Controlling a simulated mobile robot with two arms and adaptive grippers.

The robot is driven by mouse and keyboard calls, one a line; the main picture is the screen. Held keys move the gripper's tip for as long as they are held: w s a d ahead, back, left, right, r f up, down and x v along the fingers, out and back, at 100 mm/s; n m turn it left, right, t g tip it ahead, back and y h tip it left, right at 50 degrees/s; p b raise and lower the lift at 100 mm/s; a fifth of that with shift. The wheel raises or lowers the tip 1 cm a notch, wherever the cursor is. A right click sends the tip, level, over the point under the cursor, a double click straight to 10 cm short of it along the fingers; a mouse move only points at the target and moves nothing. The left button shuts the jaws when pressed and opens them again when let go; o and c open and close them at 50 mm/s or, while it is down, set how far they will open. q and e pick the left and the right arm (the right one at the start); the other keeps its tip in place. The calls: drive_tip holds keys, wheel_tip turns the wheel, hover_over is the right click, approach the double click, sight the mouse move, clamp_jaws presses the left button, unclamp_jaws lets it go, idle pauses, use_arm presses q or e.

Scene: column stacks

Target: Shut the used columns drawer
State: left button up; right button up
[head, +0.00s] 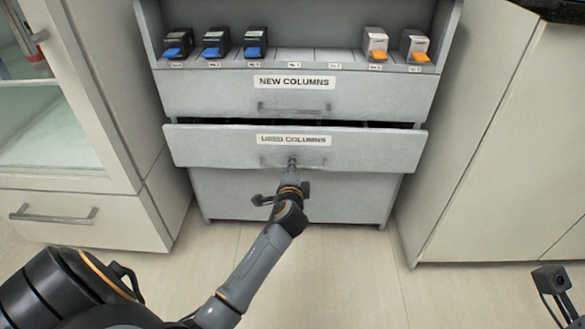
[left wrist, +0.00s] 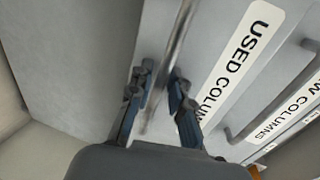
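The used columns drawer (head: 210,147) is the labelled grey drawer below the new columns drawer. It stands partly out, with a dark gap along its top edge. Its bar handle (head: 315,161) is below the label and partly hidden by my gripper in the head view. My left gripper (head: 292,163) is at the middle of the drawer front. In the left wrist view, the fingers of my left gripper (left wrist: 160,92) are apart, one on each side of the handle bar (left wrist: 168,58). I cannot tell whether they touch it. My right gripper is out of view.
The new columns drawer (head: 200,95) above looks shut. Several columns with blue clips (head: 213,42) or orange clips (head: 413,45) stand on the shelf above it. A glass-fronted cabinet (head: 100,130) flanks the left, a plain cabinet (head: 480,150) the right. The floor in front is clear.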

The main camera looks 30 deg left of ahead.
use_arm(q)
clamp_jaws()
drive_tip(key=shift+r+x, duration=0.25)
drive_tip(key=shift+x, duration=0.9)
drive_tip(key=shift+r+x, duration=0.25)
drive_tip(key=shift+x, duration=0.9)
drive_tip(key=shift+w, duration=0.1)
drive_tip(key=shift+o, duration=0.2)
unclamp_jaws()
drive_tip(key=shift+d, duration=0.1)
